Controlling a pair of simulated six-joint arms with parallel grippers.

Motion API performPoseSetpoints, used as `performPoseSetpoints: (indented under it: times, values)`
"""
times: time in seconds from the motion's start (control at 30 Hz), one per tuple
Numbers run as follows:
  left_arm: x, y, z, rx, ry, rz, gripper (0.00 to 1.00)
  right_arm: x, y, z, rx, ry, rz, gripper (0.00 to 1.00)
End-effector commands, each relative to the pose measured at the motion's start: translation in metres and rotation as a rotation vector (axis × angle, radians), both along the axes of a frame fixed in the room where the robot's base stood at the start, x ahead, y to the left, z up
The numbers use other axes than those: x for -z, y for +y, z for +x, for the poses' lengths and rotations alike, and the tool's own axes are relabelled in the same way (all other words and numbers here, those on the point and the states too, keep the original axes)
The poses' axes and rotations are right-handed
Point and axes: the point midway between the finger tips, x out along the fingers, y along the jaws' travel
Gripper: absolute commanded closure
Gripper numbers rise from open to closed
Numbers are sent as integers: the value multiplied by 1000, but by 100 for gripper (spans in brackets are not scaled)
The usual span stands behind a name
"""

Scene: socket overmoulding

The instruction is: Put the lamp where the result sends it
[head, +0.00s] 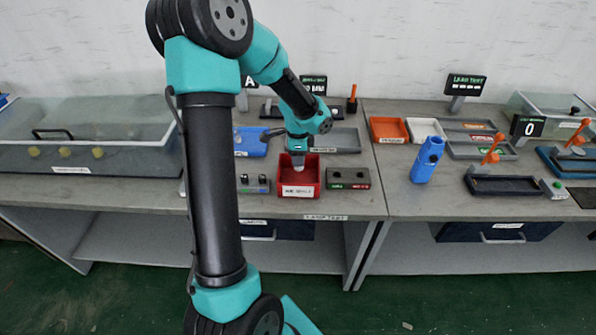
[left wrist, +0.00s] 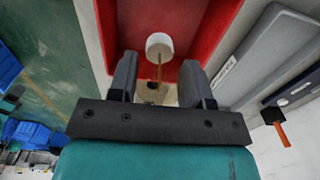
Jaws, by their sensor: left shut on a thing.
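My left gripper (head: 298,155) points down over the red bin (head: 298,201), which stands near the front edge of the left table. In the left wrist view its two fingers (left wrist: 160,85) are shut on the lamp. The lamp shows there as a white round end (left wrist: 159,45) with a thin tan part; in the head view its pale tip (head: 298,167) shows just below the fingers, above or within the bin's mouth. The red bin fills the middle of the wrist view (left wrist: 205,30). I cannot tell whether the lamp touches the bin. My right gripper is not in view.
A blue tray (head: 250,142) and grey tray (head: 340,140) lie behind. A clear-sided box (head: 90,130) stands left. A blue cylinder (head: 428,160), orange tray (head: 387,130) and display reading 0 (head: 527,126) are on the right table.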

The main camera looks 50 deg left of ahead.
Motion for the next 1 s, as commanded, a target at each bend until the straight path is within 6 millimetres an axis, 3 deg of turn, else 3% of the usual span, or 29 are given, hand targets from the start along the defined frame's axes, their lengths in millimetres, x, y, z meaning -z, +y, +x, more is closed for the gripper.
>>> performPoseSetpoints:
  times: [0.13, 0.53, 0.8, 1.0]
  values:
    - [20, 0, 0, 0, 2, -1, 78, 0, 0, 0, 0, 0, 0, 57]
    - [26, 0, 0, 1, 1, 0, 78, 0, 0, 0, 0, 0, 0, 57]
    - [57, 0, 0, 1, 2, -1, 78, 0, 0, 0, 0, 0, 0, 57]
    - [61, 0, 0, 0, -1, -1, 78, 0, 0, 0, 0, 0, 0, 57]
